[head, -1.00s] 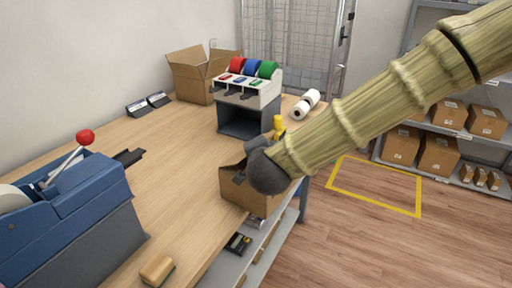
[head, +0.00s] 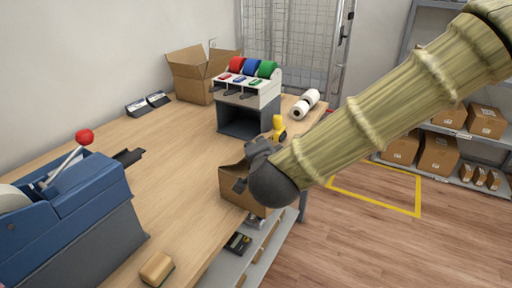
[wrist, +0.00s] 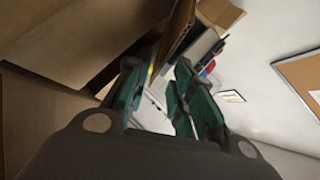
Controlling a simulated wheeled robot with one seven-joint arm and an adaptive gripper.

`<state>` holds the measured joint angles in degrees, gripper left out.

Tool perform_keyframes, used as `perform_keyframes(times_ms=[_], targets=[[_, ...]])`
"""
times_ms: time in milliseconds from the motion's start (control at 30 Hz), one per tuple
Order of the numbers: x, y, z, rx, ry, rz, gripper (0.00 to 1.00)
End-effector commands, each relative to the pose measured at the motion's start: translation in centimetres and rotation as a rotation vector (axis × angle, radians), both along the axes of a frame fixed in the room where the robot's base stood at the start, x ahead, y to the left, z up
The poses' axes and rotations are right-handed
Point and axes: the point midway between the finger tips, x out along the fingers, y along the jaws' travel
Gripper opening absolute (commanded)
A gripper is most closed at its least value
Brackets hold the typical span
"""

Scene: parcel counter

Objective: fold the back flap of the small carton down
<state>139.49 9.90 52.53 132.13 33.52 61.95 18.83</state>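The small carton (head: 236,190) stands at the right edge of the wooden counter, partly hidden behind my arm in the head view. In the wrist view its brown cardboard (wrist: 60,45) fills the left side. A raised cardboard flap (wrist: 177,38) stands beyond my fingers there; I cannot tell for certain that it is the back flap. My gripper (wrist: 160,98) has its two teal-padded fingers apart with a gap between them. One finger is close to the flap; contact is unclear. In the head view my gripper (head: 258,152) is over the carton's top, mostly hidden by my wrist.
A yellow object (head: 278,127) stands just behind the carton. A tape dispenser rack (head: 248,95), white rolls (head: 305,104) and a larger open carton (head: 196,75) are farther back. A blue machine (head: 75,215) is at the left. The middle counter is clear.

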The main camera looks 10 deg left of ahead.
Motion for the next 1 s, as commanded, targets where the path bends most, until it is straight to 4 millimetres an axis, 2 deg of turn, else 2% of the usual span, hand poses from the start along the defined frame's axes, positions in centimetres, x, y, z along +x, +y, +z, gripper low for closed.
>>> perform_keyframes(times_ms=[200, 400, 800, 933, 1000], targets=[[-3.4, -1.3, 1.4, 0.000, -0.001, 0.002, 0.24], [-5.2, -2.0, 2.2, 0.000, 0.000, 0.000, 0.24], [-5.8, -2.2, 2.4, 0.000, 0.000, 0.000, 0.24], [-5.8, -2.2, 2.4, 0.000, 0.000, 0.000, 0.02], [-5.8, -2.4, 2.4, 0.000, 0.000, -0.002, 0.00]])
